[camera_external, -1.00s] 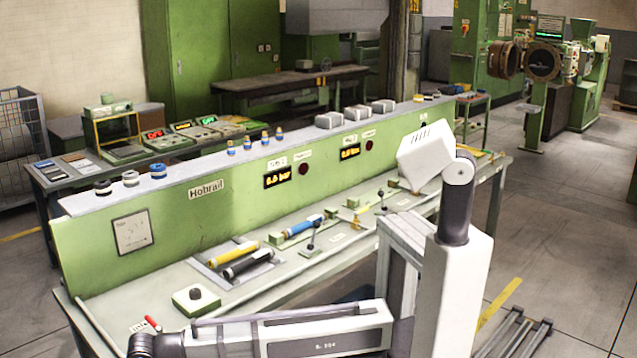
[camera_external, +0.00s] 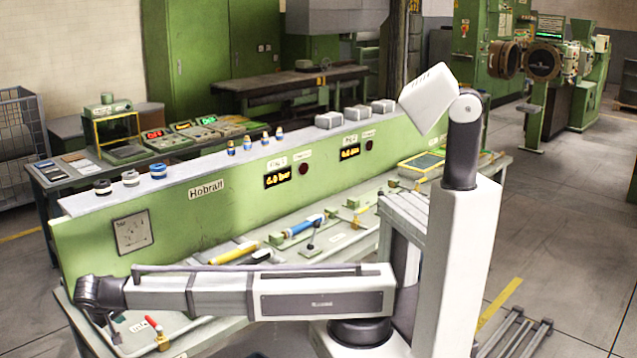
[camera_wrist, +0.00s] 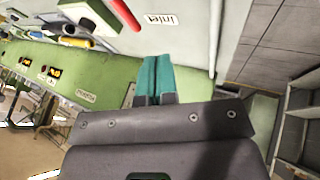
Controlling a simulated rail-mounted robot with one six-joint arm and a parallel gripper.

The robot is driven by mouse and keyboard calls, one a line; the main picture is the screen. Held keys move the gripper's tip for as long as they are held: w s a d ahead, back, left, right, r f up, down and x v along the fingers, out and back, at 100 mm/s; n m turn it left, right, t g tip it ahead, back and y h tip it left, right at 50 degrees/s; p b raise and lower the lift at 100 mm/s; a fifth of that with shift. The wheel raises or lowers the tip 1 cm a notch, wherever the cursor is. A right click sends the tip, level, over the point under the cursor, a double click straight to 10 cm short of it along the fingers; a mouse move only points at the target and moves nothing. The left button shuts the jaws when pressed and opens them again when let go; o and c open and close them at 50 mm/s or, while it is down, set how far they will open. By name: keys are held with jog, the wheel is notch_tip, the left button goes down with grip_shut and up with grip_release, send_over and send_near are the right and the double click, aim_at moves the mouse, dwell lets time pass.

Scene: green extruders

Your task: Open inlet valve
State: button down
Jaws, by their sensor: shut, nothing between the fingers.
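The inlet valve has a red lever handle (camera_external: 151,321) at the near left end of the bench, by a small white label (camera_external: 138,327). In the wrist view the red handle (camera_wrist: 127,14) is at the top, beside a label reading "inlet" (camera_wrist: 164,19). My gripper (camera_wrist: 156,58) shows two teal fingers pressed together, with nothing between them. The fingertips are below the label and to the right of the handle in that picture, apart from the handle.
The green Hobrail panel (camera_external: 190,215) stands along the back of the bench. A yellow cylinder (camera_external: 235,253) and a blue cylinder (camera_external: 303,225) lie on the bench top. A pipe (camera_wrist: 214,35) runs along the bench edge near my fingers.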

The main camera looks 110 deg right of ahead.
aim_at(153, 323)
jog(key=b+x, duration=0.2)
jog(key=x, duration=0.1)
jog(key=b+x, duration=0.4)
jog(key=x, duration=0.1)
jog(key=shift+a+f, duration=0.15)
jog(key=shift+f, duration=0.3)
jog(key=shift+s+d+r, duration=0.1)
jog(key=shift+s+d, duration=0.2)
jog(key=shift+s, duration=0.3)
jog(key=shift+s+d, duration=0.25)
jog(key=shift+s, duration=0.35)
jog(key=shift+s+d, duration=0.3)
jog(key=shift+s, duration=0.25)
